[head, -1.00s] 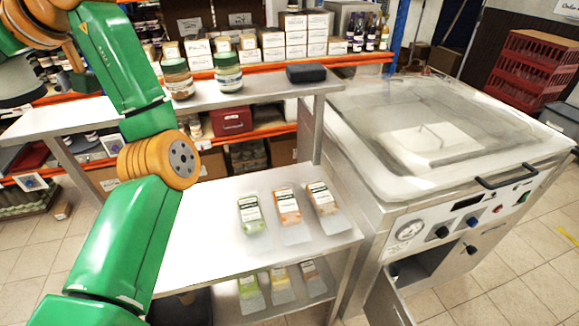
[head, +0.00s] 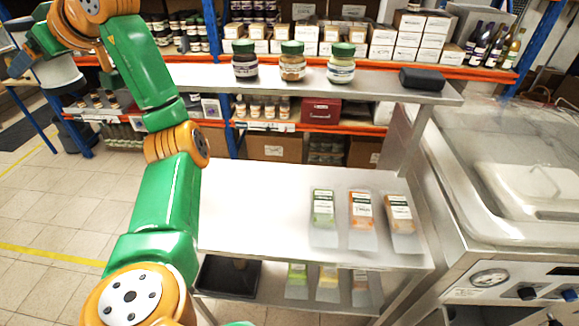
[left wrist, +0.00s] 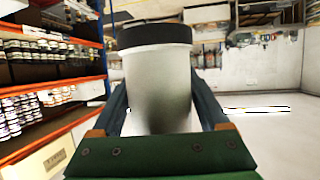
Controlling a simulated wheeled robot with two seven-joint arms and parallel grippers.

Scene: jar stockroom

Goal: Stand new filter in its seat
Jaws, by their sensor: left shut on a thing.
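The new filter, a pale cylinder with a dark band at its end, fills the middle of the left wrist view (left wrist: 158,85). My left gripper (left wrist: 160,100) is shut on it, with a dark finger on each side. In the head view the pale cylinder (head: 62,76) shows at the far left beside the gripper (head: 28,60), held in the air. I cannot make out the seat in either view. My right gripper is not in view.
The steel bench (head: 260,205) bears several pouches on its right. Three jars (head: 293,66) and a black case (head: 422,79) stand on its upper shelf. A vacuum machine (head: 500,240) stands at the right. Stock shelves run behind. Floor at the left is clear.

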